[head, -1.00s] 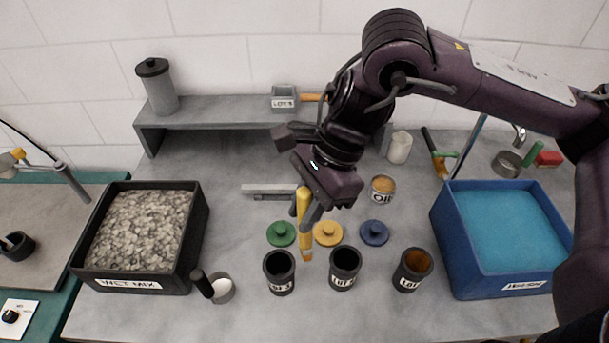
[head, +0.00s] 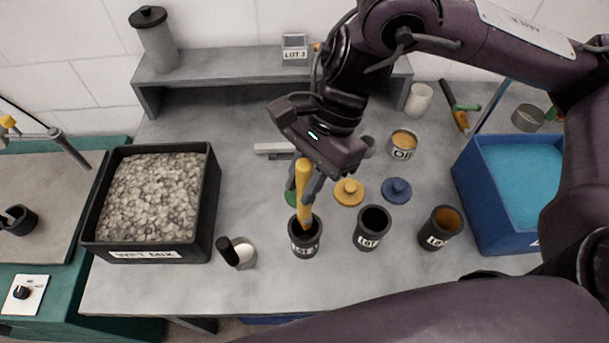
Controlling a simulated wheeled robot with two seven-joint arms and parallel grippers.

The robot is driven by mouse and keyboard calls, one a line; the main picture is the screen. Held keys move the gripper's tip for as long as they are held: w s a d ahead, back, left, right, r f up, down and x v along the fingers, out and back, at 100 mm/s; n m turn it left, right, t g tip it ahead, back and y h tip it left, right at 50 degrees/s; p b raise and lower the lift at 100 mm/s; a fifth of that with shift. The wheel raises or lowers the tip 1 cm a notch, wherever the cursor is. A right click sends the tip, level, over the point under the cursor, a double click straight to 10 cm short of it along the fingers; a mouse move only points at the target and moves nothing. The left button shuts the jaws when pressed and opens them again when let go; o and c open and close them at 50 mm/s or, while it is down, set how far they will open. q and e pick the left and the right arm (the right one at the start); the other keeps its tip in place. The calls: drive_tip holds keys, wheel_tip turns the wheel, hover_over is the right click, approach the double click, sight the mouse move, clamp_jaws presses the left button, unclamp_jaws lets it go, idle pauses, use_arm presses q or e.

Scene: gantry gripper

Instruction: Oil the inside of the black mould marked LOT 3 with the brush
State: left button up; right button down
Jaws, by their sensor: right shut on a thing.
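My right gripper (head: 305,188) is shut on the yellow brush (head: 303,172), which it holds upright. The brush's lower end is in the mouth of the left black mould (head: 306,250), so its bristles are hidden. A middle black mould (head: 369,238) and a right black mould (head: 436,238) stand beside it. The right one looks orange-brown inside; the middle one looks dark. All three have white LOT labels, whose numbers I cannot read surely. The tin marked OIL (head: 402,151) stands behind them with amber contents. My left gripper is not in view.
Green, yellow (head: 349,193) and blue (head: 396,190) lids lie behind the moulds. A small cup (head: 244,257) with a black handle stands at left, beside the WET MIX tray (head: 160,256). A blue tub (head: 480,215) is at right. A LOT 3 box (head: 295,48) sits on the shelf.

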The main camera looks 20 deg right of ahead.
sight(299, 216)
drive_tip(key=shift+f+b, duration=0.3)
drive_tip(key=shift+f, duration=0.3)
drive_tip(key=shift+s+d+f+b, duration=0.1)
drive_tip(key=shift+f+b, duration=0.5)
drive_tip(key=shift+f, duration=0.05)
wheel_tip(299, 216, down, 3)
drive_tip(key=shift+r+b, duration=0.15)
drive_tip(key=shift+b, duration=1)
drive_tip(key=shift+f+b, duration=0.4)
drive_tip(key=shift+f, duration=0.15)
drive_tip(key=shift+a+f+b, duration=0.15)
drive_tip(key=shift+f+b, duration=0.55)
drive_tip(key=shift+f, duration=0.05)
drive_tip(key=shift+a+f+b, duration=0.1)
drive_tip(key=shift+f+b, duration=0.6)
drive_tip(key=shift+r, duration=0.15)
